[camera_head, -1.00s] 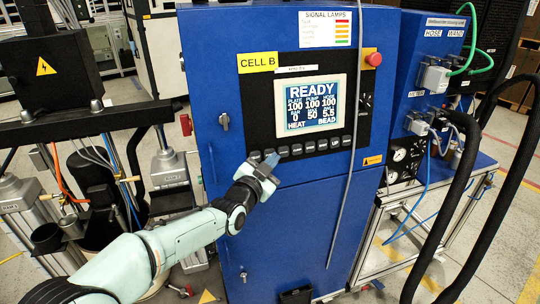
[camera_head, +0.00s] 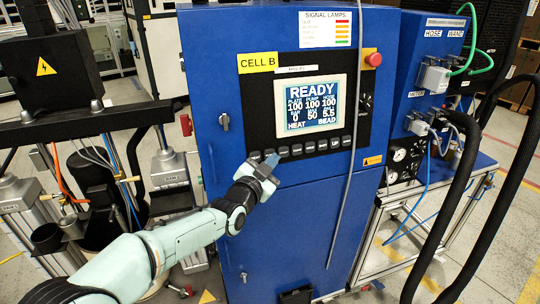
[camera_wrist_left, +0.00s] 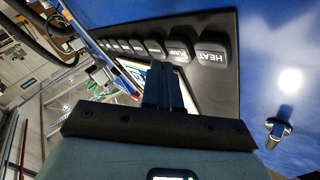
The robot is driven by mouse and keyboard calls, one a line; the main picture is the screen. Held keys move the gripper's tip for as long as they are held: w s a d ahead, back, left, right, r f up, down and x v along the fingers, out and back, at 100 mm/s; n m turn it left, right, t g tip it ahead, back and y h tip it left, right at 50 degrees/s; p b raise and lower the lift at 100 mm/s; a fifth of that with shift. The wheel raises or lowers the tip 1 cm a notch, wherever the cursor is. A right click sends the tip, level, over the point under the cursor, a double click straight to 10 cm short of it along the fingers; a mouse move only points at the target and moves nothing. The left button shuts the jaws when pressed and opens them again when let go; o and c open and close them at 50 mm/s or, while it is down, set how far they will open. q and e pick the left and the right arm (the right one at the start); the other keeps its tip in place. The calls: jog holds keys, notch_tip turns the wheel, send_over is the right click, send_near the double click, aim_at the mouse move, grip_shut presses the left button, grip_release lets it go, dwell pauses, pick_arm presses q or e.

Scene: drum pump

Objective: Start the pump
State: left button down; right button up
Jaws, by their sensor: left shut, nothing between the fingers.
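The blue cabinet's screen (camera_head: 310,103) reads READY, with PLATE, PUMP and HOSE each at 100. Below it runs a row of dark buttons. In the left wrist view the PUMP button (camera_wrist_left: 180,50) sits beside the HEAT button (camera_wrist_left: 212,56). My left gripper (camera_head: 270,160) is shut and empty, its tips at the left part of the button row, partly hiding a button there. In the left wrist view its shut fingers (camera_wrist_left: 162,72) point at the panel near PUMP. I cannot tell whether they touch it. My right gripper is out of view.
A red stop knob (camera_head: 374,59) sits right of the screen. A grey cable (camera_head: 346,200) hangs down the cabinet front. Thick black hoses (camera_head: 448,215) hang at the right. A metal latch (camera_wrist_left: 276,131) juts from the cabinet in the left wrist view.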

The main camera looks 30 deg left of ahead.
pick_arm(q)
jog(key=shift+w, duration=0.1)
dwell(0.7)
jog(key=shift+w+a+f, duration=0.1)
jog(key=shift+w+a, duration=0.05)
jog(key=shift+a, duration=0.15)
jog(key=shift+w+a, duration=0.3)
jog(key=shift+a, duration=0.05)
dwell(0.8)
jog(key=shift+d+b, duration=0.1)
jog(key=shift+b, duration=0.3)
jog(key=shift+s+d+b, duration=0.55)
jog(key=shift+b, duration=0.05)
